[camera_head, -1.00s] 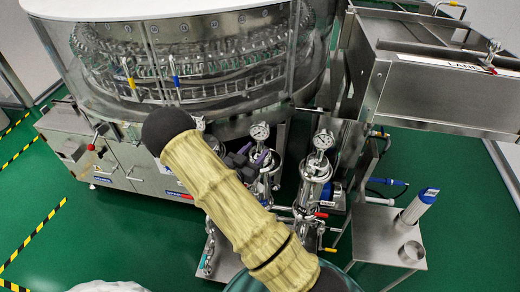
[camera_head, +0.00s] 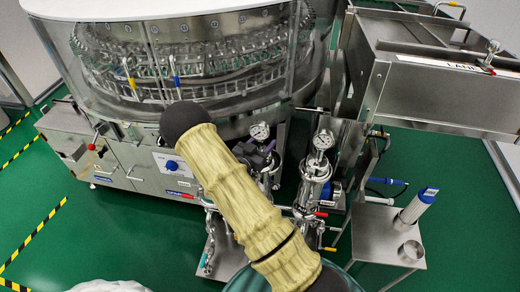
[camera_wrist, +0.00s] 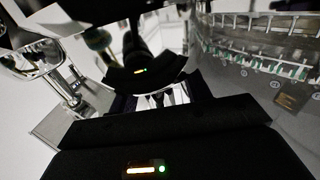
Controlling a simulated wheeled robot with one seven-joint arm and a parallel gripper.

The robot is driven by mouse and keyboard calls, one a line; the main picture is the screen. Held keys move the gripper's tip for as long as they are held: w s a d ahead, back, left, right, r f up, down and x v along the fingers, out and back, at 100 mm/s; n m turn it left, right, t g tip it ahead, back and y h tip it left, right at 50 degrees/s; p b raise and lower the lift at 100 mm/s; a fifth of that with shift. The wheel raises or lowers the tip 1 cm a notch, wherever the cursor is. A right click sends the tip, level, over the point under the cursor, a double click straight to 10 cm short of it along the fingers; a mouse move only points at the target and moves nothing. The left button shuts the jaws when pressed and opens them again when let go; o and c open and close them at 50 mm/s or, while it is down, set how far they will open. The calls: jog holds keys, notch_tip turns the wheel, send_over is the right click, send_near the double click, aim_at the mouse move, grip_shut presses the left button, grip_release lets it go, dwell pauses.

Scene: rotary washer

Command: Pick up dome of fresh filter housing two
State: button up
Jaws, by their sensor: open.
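Two steel filter housings stand in front of the washer. The right one (camera_head: 314,182) is upright, with a round gauge (camera_head: 323,140) on its dome. The left one sits below another gauge (camera_head: 260,131) and is mostly hidden by my arm and gripper. No readable label shows which is housing two. My gripper (camera_head: 262,157) is dark and open, close to the left housing's top, just below its gauge; I cannot tell whether it touches. In the wrist view, my gripper's dark parts (camera_wrist: 165,98) fill the middle, with a small bright metallic patch visible between them.
The glass-fronted rotary washer (camera_head: 200,75) stands behind. A steel conveyor housing (camera_head: 450,95) is at the upper right. A small steel side table (camera_head: 370,235) holds a white cartridge with a blue end (camera_head: 415,207) and a round metal cup (camera_head: 411,250). Green floor at left is clear.

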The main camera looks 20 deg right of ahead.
dwell(0.3)
grip_shut()
jog(key=shift+r, duration=0.1)
dwell(1.2)
